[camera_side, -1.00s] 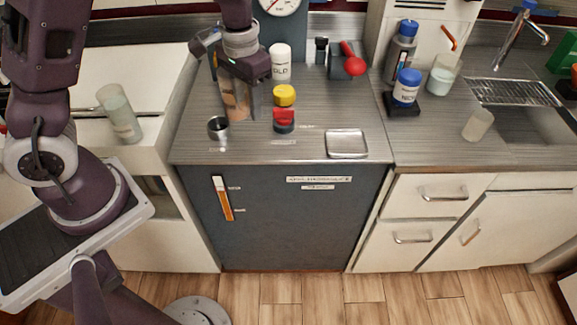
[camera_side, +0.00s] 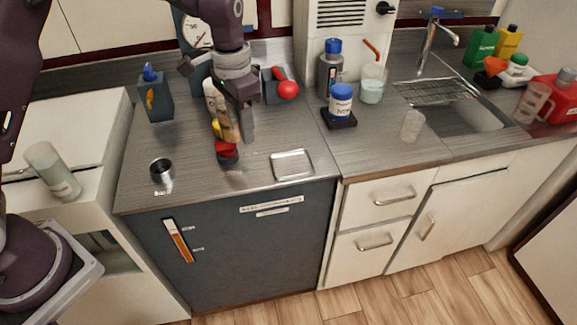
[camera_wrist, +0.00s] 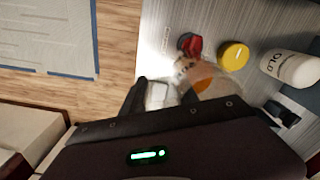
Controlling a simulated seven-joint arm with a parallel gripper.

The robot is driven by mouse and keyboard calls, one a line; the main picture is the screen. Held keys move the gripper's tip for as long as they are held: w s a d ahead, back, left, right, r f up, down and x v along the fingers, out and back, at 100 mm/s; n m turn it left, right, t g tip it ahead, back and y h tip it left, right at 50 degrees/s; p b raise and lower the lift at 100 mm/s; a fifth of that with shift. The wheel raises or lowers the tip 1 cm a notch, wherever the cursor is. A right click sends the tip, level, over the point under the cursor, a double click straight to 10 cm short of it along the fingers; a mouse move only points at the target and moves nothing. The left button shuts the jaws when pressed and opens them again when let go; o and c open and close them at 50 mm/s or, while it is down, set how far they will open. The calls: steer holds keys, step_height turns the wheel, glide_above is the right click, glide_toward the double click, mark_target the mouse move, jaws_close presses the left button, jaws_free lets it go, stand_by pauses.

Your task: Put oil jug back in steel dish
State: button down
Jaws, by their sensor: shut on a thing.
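My gripper (camera_side: 240,135) is shut on the oil jug (camera_side: 230,123), a see-through vessel with amber contents. The jug is held above the steel worktop, behind the red-topped jar in the side view, and partly hidden by the gripper. In the wrist view the jug (camera_wrist: 207,80) shows as an orange, glassy shape at the fingers. The steel dish (camera_side: 292,164) is a shallow square tray, empty, near the worktop's front edge. It lies to the right of my gripper and apart from the jug.
A yellow-topped jar (camera_side: 217,128) and a red-topped jar (camera_side: 227,153) stand close to the jug. A metal cup (camera_side: 161,171) is to the left. A blue-capped jar (camera_side: 341,100) stands on a black base at right. The worktop around the dish is clear.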

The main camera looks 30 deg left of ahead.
steer(key=w+d+r+m, duration=0.1)
steer(key=w+d+m, duration=0.1)
steer(key=d, duration=0.4)
steer(key=w+d+r+m, duration=0.1)
steer(key=w+d+m, duration=0.15)
steer(key=d, duration=0.25)
steer(key=f, duration=1)
steer(key=shift+s+d, duration=0.15)
steer(key=shift+s, duration=0.15)
steer(key=c, duration=0.9)
jaws_free()
steer(key=shift+c, duration=0.2)
